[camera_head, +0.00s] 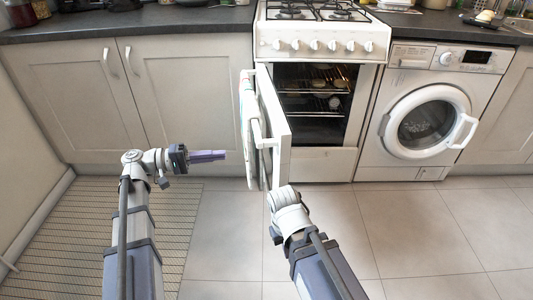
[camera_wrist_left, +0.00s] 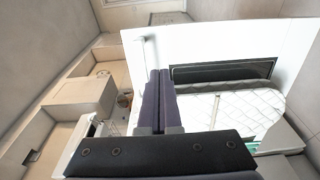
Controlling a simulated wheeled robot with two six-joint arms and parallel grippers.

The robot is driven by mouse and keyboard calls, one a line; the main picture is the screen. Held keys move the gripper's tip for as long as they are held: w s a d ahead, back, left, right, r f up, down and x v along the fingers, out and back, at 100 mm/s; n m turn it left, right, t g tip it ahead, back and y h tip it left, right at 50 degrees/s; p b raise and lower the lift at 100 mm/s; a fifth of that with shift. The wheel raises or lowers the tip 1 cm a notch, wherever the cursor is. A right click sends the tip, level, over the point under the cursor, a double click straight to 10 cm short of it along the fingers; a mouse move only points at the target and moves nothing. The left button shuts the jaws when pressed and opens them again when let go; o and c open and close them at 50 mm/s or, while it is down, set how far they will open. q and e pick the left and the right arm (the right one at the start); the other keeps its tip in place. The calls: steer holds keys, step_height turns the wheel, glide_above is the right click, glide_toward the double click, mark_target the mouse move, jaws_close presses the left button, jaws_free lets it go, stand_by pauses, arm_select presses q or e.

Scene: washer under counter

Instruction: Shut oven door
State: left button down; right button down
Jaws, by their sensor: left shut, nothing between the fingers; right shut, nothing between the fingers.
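The white oven door (camera_head: 273,120) stands wide open, swung out on the left side of the oven (camera_head: 318,105). A quilted towel (camera_head: 246,120) hangs on its outer, left side; it also shows in the left wrist view (camera_wrist_left: 235,108) before the door's white face (camera_wrist_left: 205,42). My left gripper (camera_head: 224,155) is shut and empty, left of the door, its fingertips pointing at the towel side with a small apparent gap. Its closed fingers also show in the left wrist view (camera_wrist_left: 158,74). My right arm's wrist is at the door's lower near end; its fingers are hidden.
Racks with round items (camera_head: 320,83) are inside the open oven. A washing machine (camera_head: 430,115) with its door shut stands to the right. Closed cupboards (camera_head: 180,90) stand to the left. A striped mat (camera_head: 65,240) lies at the lower left; tiled floor is clear at right.

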mark_target(276, 149)
arm_select(q)
steer(key=d, duration=0.4)
steer(key=w+d, duration=0.1)
steer(key=d, duration=0.4)
steer(key=w+d, duration=0.1)
steer(key=d, duration=0.3)
steer(key=shift+w+d, duration=0.1)
steer(key=shift+d, duration=0.3)
